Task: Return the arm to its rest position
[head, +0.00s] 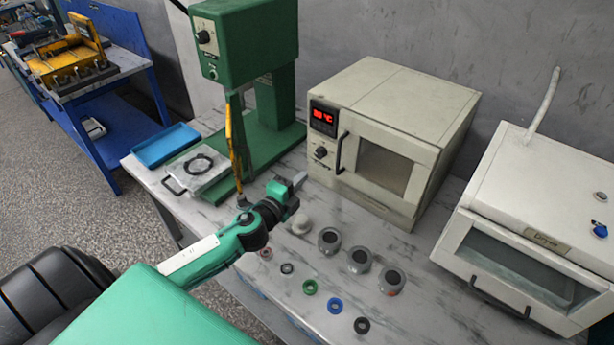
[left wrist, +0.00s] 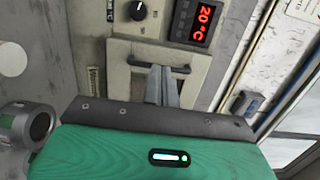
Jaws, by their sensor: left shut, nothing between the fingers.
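My left arm comes in from the left in the head view, and its left gripper (head: 291,186) is over the marble table between the green press and the beige oven. The gripper's grey fingers are together and empty. In the left wrist view the left gripper (left wrist: 161,72) shows shut fingers in front of the oven (left wrist: 117,50), with the oven's red display (left wrist: 201,20) above them to the right. The right gripper is not in view.
A green press (head: 250,40) stands behind the gripper. The oven (head: 390,140) and a white cabinet (head: 540,220) stand to the right. Grey cylinders (head: 329,240) and several rings, among them a green ring (head: 310,287), lie on the table. A blue tray (head: 165,145) lies at the table's left end.

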